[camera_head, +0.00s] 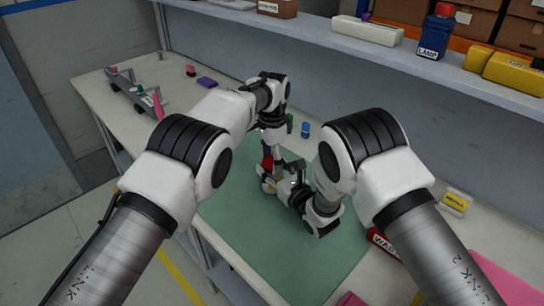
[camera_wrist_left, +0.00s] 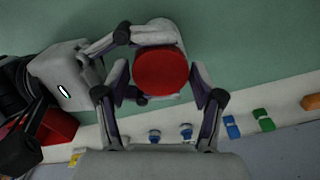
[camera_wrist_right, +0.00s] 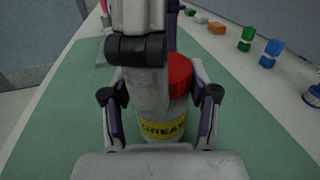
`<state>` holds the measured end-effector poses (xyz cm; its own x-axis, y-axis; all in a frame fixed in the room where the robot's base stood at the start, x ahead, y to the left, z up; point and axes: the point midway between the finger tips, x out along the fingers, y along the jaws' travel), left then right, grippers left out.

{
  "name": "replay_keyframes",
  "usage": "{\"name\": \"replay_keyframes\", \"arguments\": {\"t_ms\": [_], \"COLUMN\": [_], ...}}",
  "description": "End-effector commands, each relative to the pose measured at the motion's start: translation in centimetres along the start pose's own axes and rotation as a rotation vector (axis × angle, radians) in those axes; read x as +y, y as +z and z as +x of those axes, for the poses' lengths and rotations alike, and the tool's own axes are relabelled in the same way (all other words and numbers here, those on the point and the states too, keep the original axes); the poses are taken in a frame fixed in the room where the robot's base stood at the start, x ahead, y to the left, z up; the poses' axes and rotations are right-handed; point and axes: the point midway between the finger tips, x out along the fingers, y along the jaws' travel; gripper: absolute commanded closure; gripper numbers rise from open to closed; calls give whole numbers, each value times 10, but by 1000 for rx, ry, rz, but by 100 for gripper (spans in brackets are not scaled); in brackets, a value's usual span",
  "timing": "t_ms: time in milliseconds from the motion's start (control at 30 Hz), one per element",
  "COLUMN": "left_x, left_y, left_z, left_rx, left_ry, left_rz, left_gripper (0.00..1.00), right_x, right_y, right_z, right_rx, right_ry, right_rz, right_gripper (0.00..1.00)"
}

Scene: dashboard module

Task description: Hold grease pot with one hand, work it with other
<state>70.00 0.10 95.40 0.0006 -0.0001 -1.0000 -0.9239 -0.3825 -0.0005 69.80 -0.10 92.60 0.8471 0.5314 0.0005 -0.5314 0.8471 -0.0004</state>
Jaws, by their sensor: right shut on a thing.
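The grease pot (camera_wrist_right: 160,130) stands upright on the green mat (camera_head: 310,255), with a yellow GREASE label and a red lid. My right gripper (camera_wrist_right: 158,118) is shut on the pot's body from the side; it also shows in the head view (camera_head: 279,181). My left gripper (camera_wrist_left: 158,80) points down from above with its fingers on either side of the red lid (camera_wrist_left: 161,72). Its fingers look open, with small gaps to the lid. In the right wrist view, my left arm hides part of the lid and pot. In the head view the pot is small and partly hidden.
Small blue (camera_head: 305,130) and green blocks stand behind the mat. A grey rack (camera_head: 135,90) with coloured items and a purple block (camera_head: 207,83) are at the far left. A shelf with boxes runs along the back.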

Motion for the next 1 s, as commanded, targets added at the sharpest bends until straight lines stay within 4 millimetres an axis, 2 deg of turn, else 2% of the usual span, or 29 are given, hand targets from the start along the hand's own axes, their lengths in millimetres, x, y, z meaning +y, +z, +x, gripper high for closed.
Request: {"name": "replay_keyframes", "arguments": {"t_ms": [33,100,333,633,933,967,1000], "left_x": [0,0,0,1,1,1,1], "left_y": [0,0,0,0,0,0,0], "left_z": [0,0,0,0,0,0,0], "left_rx": [0,0,0,-1,-2,-2,-2], "left_ry": [0,0,1,1,2,2,2], "left_rz": [0,0,-37,-527,-566,-566,-565], "left_gripper": [61,84,84,84,84,32,18], "right_x": [0,0,0,0,0,0,0], "right_y": [-1,-1,-1,-1,-1,-1,-1], "right_z": [0,0,0,0,0,0,0], "right_rx": [3,3,3,3,3,3,2], "right_ry": [0,0,0,0,0,0,0], "right_rz": [1,1,1,1,1,1,1], "right_gripper": [100,100,100,100,100,100,100]}}
